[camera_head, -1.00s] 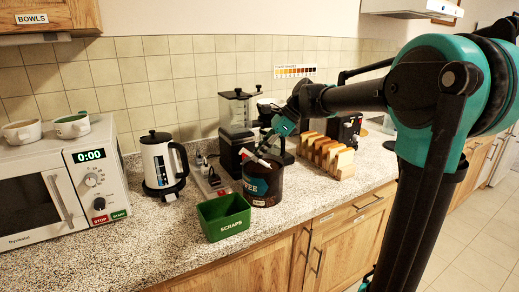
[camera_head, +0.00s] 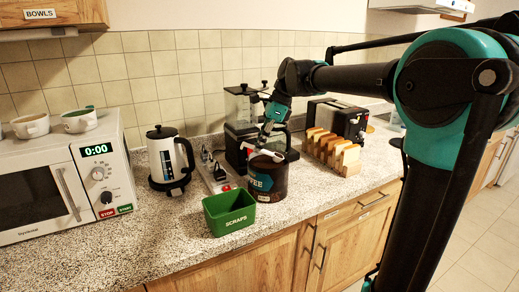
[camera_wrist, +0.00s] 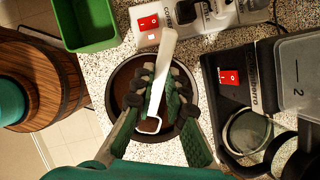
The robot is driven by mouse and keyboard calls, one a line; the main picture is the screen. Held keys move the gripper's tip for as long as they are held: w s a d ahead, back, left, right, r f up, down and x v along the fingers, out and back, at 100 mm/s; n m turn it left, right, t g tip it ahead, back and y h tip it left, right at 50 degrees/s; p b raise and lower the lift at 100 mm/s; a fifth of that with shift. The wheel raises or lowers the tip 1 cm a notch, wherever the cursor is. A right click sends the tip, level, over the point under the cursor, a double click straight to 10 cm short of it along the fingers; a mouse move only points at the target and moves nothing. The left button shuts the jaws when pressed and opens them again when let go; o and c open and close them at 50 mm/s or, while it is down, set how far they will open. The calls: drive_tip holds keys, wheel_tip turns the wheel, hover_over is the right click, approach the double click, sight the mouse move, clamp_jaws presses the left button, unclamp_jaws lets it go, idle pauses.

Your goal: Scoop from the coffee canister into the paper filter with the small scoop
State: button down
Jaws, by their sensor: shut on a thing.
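The coffee canister (camera_head: 265,185) is a dark, round tub with a "COFFEE" label, standing open on the counter. Its rim (camera_wrist: 118,75) and brown contents show in the wrist view. My gripper (camera_wrist: 163,92) is shut on the small white scoop (camera_wrist: 167,48), above the canister mouth. The scoop's squarish bowl, with brown inside it, shows between the fingers; I cannot tell whether that is a load or the canister's contents behind. In the head view my gripper (camera_head: 264,138) points down over the canister. I cannot make out the paper filter for certain.
A green scraps bin (camera_head: 229,212) stands left of the canister. A power strip (camera_head: 214,174) lies behind the bin. A dark coffee machine (camera_head: 238,145) stands close behind the canister. A wooden rack of toast (camera_head: 333,150) is to the right, a white kettle (camera_head: 168,158) to the left.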

drive_tip(key=shift+r, duration=1.95)
drive_tip(key=shift+s+a+r+h, duration=0.1)
drive_tip(key=shift+a+r+h, duration=0.05)
drive_tip(key=shift+a+h, duration=0.45)
drive_tip(key=shift+s+a+r+t+h, duration=0.15)
drive_tip(key=shift+a+r+h, duration=0.1)
drive_tip(key=shift+a+h, duration=0.3)
drive_tip(key=shift+a+r+t+h, duration=0.1)
drive_tip(key=shift+a+r+h, duration=0.15)
drive_tip(key=shift+a+h, duration=0.3)
drive_tip(key=shift+s+a+r+t+h, duration=0.15)
drive_tip(key=shift+a+r+h, duration=0.1)
drive_tip(key=shift+a+h, duration=0.25)
drive_tip(key=shift+a, duration=0.1)
